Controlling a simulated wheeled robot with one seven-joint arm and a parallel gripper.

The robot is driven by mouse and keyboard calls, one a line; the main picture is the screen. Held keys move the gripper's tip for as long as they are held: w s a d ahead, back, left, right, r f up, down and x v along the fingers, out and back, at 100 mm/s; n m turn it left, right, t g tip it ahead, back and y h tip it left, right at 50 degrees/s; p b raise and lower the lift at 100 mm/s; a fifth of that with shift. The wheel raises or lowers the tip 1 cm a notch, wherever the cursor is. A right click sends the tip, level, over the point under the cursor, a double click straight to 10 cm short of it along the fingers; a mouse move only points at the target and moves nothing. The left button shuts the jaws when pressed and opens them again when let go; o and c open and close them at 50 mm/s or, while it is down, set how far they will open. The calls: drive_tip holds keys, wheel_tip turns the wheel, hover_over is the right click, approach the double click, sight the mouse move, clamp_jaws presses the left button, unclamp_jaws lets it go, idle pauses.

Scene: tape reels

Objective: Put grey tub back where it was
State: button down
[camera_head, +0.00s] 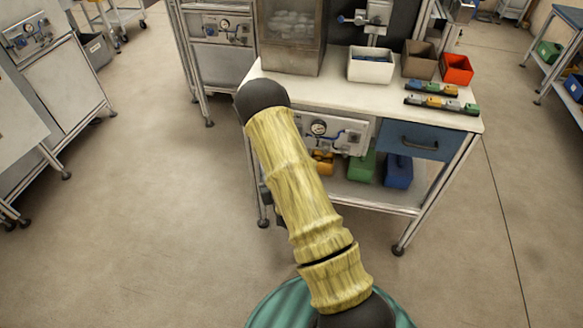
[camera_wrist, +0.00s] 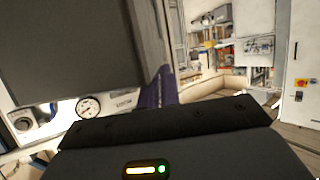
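A pale grey-white tub (camera_head: 370,68) stands upright on the workbench (camera_head: 345,95), left of a brownish-grey tub (camera_head: 418,60). I cannot tell for certain which is the task's grey tub. My arm reaches across the middle of the head view and hides my gripper there. In the wrist view the dark housing of my gripper (camera_wrist: 165,140) fills the bottom, with a small lit indicator. Its fingertips cannot be made out. A large dark grey surface fills the upper left of the wrist view; I cannot tell what it is or whether it is held.
A red bin (camera_head: 457,69) stands at the right on the bench, behind two strips of coloured pieces (camera_head: 440,103). A blue drawer (camera_head: 415,140) sits below the top. Green (camera_head: 362,166) and blue (camera_head: 398,172) boxes rest on the lower shelf.

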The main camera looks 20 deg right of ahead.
drive_tip(key=w+d+f+m+h+b, duration=0.1)
drive_tip(key=d+f+b, duration=0.2)
drive_tip(key=f+b, duration=0.7)
drive_tip(key=w+d+f+m+h+b, duration=0.1)
drive_tip(key=d+f+b, duration=0.3)
drive_tip(key=b, duration=2.2)
wheel_tip(320, 180, down, 7)
drive_tip(key=shift+w+d+r, duration=0.15)
drive_tip(key=shift+w+d, duration=0.05)
drive_tip(key=shift+w, duration=0.45)
